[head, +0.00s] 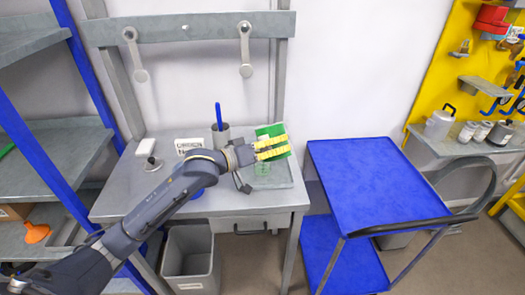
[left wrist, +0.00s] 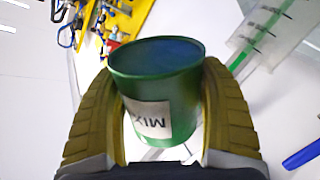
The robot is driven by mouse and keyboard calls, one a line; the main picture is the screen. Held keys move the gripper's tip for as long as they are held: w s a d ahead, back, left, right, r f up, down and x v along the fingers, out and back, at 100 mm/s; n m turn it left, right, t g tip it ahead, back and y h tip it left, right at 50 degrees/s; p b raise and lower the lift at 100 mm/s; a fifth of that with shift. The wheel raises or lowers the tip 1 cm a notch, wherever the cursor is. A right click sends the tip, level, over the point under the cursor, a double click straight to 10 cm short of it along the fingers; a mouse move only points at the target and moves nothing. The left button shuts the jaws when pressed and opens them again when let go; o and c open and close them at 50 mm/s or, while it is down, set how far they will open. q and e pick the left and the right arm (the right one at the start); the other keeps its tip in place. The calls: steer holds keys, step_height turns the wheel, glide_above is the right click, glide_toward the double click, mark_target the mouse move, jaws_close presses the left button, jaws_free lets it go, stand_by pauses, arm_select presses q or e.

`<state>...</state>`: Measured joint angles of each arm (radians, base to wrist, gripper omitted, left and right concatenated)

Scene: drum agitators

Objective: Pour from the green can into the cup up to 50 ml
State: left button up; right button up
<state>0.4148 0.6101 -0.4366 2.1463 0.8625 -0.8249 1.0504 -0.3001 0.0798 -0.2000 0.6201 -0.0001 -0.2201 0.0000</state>
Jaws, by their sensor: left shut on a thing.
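My left gripper (head: 270,148) is shut on the green can (head: 271,132), its yellow fingers on either side. In the head view the can looks tilted over the tray area. Below it is a small clear greenish cup (head: 262,169), partly hidden by the gripper. A clear graduated vessel with a green stripe (left wrist: 268,30), seemingly the cup, shows at upper right in the wrist view. I cannot make out its level or any stream.
A grey tray (head: 280,184) lies on the grey bench (head: 125,195). A grey holder (head: 221,137) with a blue pen (head: 219,113) stands behind my wrist. A blue cart (head: 370,185) with a clear top is to the right. A grey bin (head: 190,262) stands below.

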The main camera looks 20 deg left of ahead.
arm_select(q)
steer(key=shift+f+n, duration=0.1)
steer(key=shift+n, duration=0.4)
stand_by(1.9)
steer(key=shift+m, duration=0.6)
steer(key=shift+s+d+f+m, duration=0.35)
steer(key=shift+s+m, duration=0.05)
steer(key=shift+m, duration=0.1)
steer(key=shift+t, duration=0.3)
steer(key=shift+s+d+f+m+t, duration=0.3)
steer(key=shift+f+m, duration=0.45)
steer(key=shift+m, duration=0.2)
steer(key=shift+s+d+f+m+t, duration=0.15)
steer(key=shift+s+d+f+m, duration=0.2)
steer(key=shift+f+m, duration=0.45)
steer(key=shift+s+d+f+m+t, duration=0.3)
steer(key=shift+f+m, duration=0.35)
steer(key=shift+m, duration=0.4)
